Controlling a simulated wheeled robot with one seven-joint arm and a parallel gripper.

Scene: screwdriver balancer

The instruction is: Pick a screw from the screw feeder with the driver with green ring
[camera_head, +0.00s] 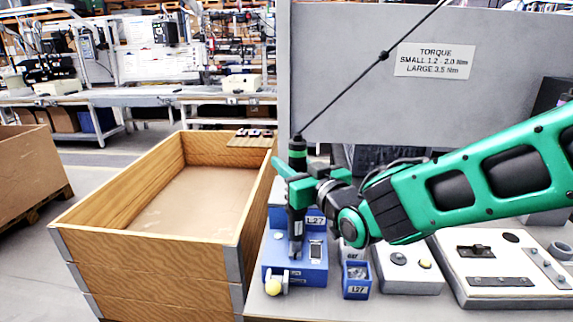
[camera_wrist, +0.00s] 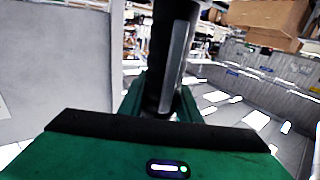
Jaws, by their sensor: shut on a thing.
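The driver with the green ring (camera_head: 298,152) hangs upright from a dark cable at the left end of the bench. My gripper (camera_head: 292,180) is shut around its dark body, which also shows between the jaws in the wrist view (camera_wrist: 172,60). The driver's lower end is over the blue screw feeder (camera_head: 300,272), which has a small dark display and a yellow knob at its front. I cannot tell whether the tip touches the feeder or a screw.
Grey fixture plates (camera_head: 455,290) fill the bench further right. A grey panel (camera_head: 340,65) with a torque label rises behind. A large wooden crate (camera_head: 150,252) stands close on the left.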

